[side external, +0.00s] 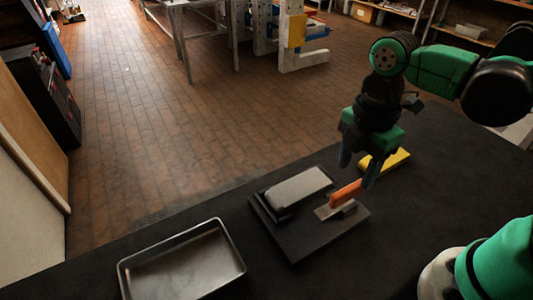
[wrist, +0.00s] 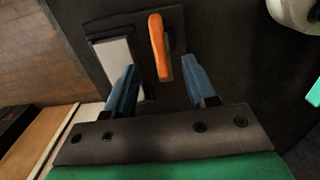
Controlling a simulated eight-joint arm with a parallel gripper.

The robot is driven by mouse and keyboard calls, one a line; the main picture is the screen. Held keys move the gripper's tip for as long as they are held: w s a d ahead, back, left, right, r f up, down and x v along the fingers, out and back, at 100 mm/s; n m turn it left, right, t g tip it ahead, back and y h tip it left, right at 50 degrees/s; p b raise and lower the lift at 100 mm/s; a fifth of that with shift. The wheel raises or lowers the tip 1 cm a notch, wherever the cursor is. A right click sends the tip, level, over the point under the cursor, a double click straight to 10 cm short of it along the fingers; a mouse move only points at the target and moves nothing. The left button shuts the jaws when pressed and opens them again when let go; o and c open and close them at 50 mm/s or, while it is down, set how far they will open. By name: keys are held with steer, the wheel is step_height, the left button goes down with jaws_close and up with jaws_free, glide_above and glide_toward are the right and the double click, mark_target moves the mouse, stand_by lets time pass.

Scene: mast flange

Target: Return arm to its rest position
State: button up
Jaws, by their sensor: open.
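My gripper (side external: 356,170) hangs from my green and black arm above the dark table, fingers pointing down. In the wrist view its two blue fingers (wrist: 160,76) are spread apart with nothing held between them. A tool with an orange handle and a grey metal part (side external: 346,192) rests on a dark square board (side external: 295,243), just below and left of the fingers. The orange handle (wrist: 157,40) shows beyond and between the fingertips in the wrist view. A grey block (side external: 299,187) sits in a dark holder on the same board.
A metal tray (side external: 183,262) stands at the table's front left. A yellow object (side external: 390,161) lies behind the gripper, partly hidden by it. The dark table is bare at the front right of the board. Shelves and a bench stand away on the brick floor.

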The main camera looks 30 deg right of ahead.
steer(key=shift+r, duration=0.1)
steer(key=shift+w+d+r+m+t, duration=0.1)
steer(key=shift+d+m+t, duration=0.1)
steer(key=shift+m, duration=0.35)
steer(key=shift+w+d+r+m+t, duration=0.1)
steer(key=shift+d+m+t, duration=0.1)
steer(key=shift+m, duration=0.35)
steer(key=w+d+r+m+t, duration=0.2)
steer(key=m+t, duration=0.4)
steer(key=m, duration=1)
steer(key=shift+w+d+r, duration=0.4)
steer(key=shift+w+d, duration=0.15)
steer(key=shift+d, duration=0.65)
